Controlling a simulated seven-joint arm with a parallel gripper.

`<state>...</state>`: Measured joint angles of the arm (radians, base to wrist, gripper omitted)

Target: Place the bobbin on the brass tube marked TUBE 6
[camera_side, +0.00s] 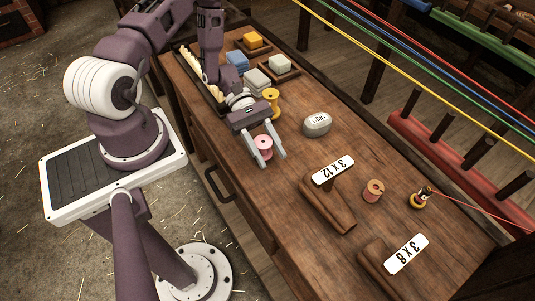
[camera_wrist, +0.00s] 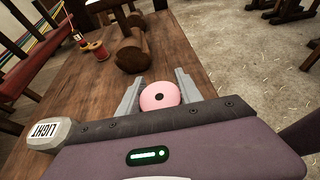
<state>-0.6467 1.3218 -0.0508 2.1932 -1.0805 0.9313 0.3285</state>
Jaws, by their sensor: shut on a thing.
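A pink bobbin (camera_side: 263,147) is between the fingers of my gripper (camera_side: 271,159), near the table's front edge. In the wrist view the pink bobbin (camera_wrist: 160,97) shows its round end and dark centre hole, with a grey finger on each side. My gripper is shut on it. I cannot tell whether the bobbin touches the table. A yellow spool (camera_side: 271,101) stands behind my gripper. A reddish spool with tan ends (camera_side: 373,190) stands further right on the table. I can make out no brass tube and no TUBE 6 mark in either view.
A grey weight marked LIGHT (camera_side: 317,124) lies right of my gripper. Wooden pieces with signs 3 x 12 (camera_side: 332,171) and 3 x 8 (camera_side: 406,254) stand along the table. Coloured blocks (camera_side: 254,40) sit at the back.

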